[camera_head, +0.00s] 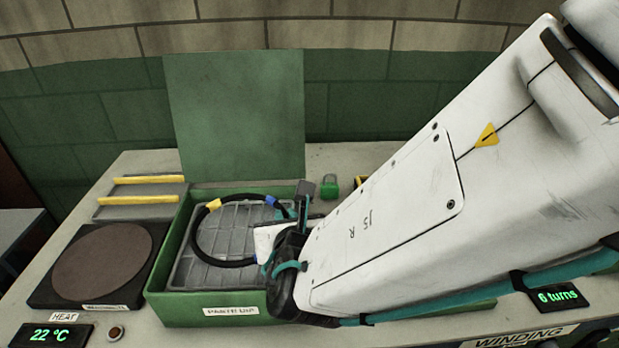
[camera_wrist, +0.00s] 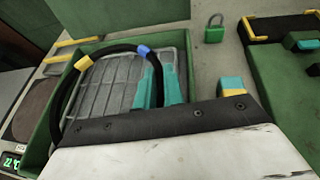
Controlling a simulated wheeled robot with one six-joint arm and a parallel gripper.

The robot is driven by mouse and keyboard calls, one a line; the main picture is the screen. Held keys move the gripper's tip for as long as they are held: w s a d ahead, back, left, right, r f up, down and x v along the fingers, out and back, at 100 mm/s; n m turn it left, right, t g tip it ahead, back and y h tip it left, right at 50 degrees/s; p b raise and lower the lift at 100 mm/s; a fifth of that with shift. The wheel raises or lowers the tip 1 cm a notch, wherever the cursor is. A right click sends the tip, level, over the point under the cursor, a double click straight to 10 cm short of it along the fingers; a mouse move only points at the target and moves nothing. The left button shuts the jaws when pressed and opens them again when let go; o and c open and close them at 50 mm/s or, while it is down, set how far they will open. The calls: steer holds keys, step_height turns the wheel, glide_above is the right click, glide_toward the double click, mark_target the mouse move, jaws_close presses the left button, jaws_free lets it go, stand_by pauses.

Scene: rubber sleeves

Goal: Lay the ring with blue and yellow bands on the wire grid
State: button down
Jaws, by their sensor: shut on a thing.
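The ring (camera_head: 199,239) is a black loop with a yellow band and a blue band. It also shows in the wrist view (camera_wrist: 66,98), where the front part is hidden behind my wrist. My gripper (camera_wrist: 158,75) has teal fingers shut on the ring just right of its blue band. The grey wire grid (camera_head: 226,228) lies inside a green open box (camera_head: 215,308), and it shows in the wrist view (camera_wrist: 108,85). The ring is over the grid; I cannot tell whether it touches it. In the head view my arm hides the ring's right side.
The box's green lid (camera_head: 235,115) stands open behind it. A dark heater plate (camera_head: 107,262) and a rack with yellow bars (camera_head: 140,199) are at the left. My arm covers much of the right side.

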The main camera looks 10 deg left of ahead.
steer(key=shift+w+a+f, duration=0.1)
steer(key=shift+w+a, duration=0.5)
steer(key=shift+a+f, duration=0.15)
steer(key=shift+f, duration=1.6)
steer(key=c, duration=1.5)
jaws_free()
steer(key=shift+s, duration=0.1)
